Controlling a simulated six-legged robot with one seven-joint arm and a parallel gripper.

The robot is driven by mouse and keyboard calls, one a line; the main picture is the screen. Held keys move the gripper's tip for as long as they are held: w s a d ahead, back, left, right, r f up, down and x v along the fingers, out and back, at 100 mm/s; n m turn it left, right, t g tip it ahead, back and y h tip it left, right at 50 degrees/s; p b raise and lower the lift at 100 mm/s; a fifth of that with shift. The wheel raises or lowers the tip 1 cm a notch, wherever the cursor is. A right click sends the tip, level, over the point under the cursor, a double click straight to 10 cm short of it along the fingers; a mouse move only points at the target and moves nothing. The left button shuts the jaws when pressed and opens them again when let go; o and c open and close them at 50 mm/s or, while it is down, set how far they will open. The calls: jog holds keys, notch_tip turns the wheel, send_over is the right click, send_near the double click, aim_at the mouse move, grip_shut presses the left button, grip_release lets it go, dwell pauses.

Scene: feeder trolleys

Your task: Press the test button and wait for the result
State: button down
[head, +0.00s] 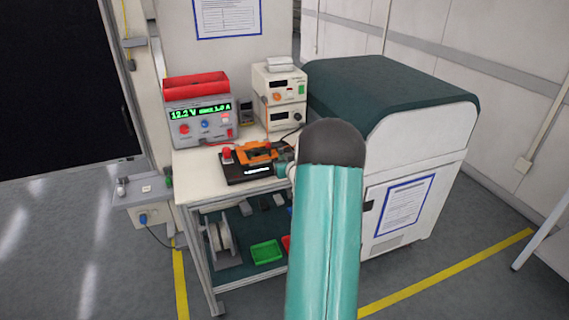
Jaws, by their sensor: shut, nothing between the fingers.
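The test fixture (245,177) is a black box with an orange frame (262,151) on top, on the white trolley top. A red round button (227,153) stands at its left end. A small lit display (258,170) shows on its front; I cannot read it. My gripper (281,168) is partly seen at the fixture's right end, left of my teal arm, which hides the rest of it. It is shut and appears empty. It is apart from the red button, at the opposite end. I cannot tell whether it touches the fixture.
A power supply (203,130) reading about 12.2 V, with a red bin (195,86) on it, stands behind left. Stacked instruments (279,85) stand behind. A large green-topped cabinet (400,90) adjoins at right. A green tray (266,251) lies on the lower shelf. Floor in front is clear.

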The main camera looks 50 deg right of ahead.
jog(key=v, duration=0.8)
jog(key=shift+a+r, duration=0.25)
jog(key=shift+r, duration=0.05)
dwell(0.3)
